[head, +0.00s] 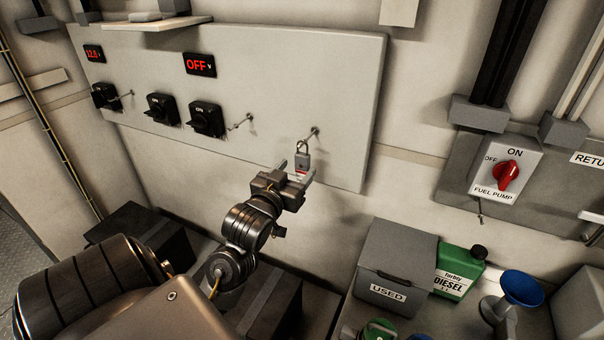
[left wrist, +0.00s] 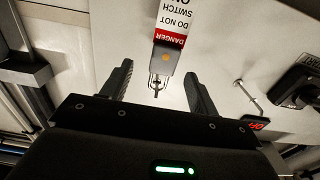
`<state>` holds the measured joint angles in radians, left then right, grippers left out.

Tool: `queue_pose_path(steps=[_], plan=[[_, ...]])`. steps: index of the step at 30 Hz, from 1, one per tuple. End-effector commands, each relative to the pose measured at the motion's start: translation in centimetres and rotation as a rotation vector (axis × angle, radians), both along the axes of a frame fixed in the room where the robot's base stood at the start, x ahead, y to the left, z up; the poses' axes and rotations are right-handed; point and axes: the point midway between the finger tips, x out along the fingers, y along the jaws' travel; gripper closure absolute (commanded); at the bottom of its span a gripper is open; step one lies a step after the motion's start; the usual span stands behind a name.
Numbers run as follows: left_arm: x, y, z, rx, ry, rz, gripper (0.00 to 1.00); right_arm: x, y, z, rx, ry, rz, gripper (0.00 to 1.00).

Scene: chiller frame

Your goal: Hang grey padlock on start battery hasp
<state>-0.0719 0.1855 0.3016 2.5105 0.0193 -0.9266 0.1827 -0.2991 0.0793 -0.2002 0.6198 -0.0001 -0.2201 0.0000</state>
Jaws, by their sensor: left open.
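The grey padlock (head: 303,160) hangs at a thin metal peg (head: 315,131) on the right part of the panel, with its shackle up. In the left wrist view the padlock (left wrist: 164,66) appears upside down, with a red and white danger tag (left wrist: 172,32) on it. My left gripper (head: 297,168) is open just below and in front of the padlock, its fingers on either side and apart from it. A second hasp-like peg (head: 243,121) sticks out beside the rightmost black switch (head: 206,119), and another (head: 124,95) by the leftmost switch. My right gripper is not in view.
The pale panel (head: 345,90) carries another switch (head: 162,108) and red displays (head: 200,64). A fuel pump switch (head: 506,172) is at the right. Below stand a grey used box (head: 397,255), a green diesel can (head: 460,262) and a blue funnel (head: 522,287).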

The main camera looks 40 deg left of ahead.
Motion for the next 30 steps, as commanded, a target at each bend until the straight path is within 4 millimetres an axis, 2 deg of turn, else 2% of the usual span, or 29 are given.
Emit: queue_pose_path(steps=[1,9,16,17,18,24,30], plan=[[0.2,0.1,-0.2,0.002,-0.003,0.001,0.4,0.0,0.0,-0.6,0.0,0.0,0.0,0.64],[0.5,0.2,-0.1,0.0,0.0,0.001,0.4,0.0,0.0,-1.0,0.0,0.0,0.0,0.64],[1.8,1.0,-0.7,0.005,-0.004,0.003,0.4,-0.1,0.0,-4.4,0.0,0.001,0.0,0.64],[2.4,1.2,0.0,0.0,0.002,0.004,0.4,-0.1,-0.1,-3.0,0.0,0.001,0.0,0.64],[3.1,1.5,0.0,-0.001,0.004,0.004,0.4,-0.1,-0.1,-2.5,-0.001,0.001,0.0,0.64],[5.0,2.1,-0.2,-0.001,0.002,0.003,0.4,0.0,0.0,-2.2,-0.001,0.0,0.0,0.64],[5.2,2.2,-0.3,0.0,0.001,0.003,0.4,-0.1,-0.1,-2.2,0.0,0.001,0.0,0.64]])
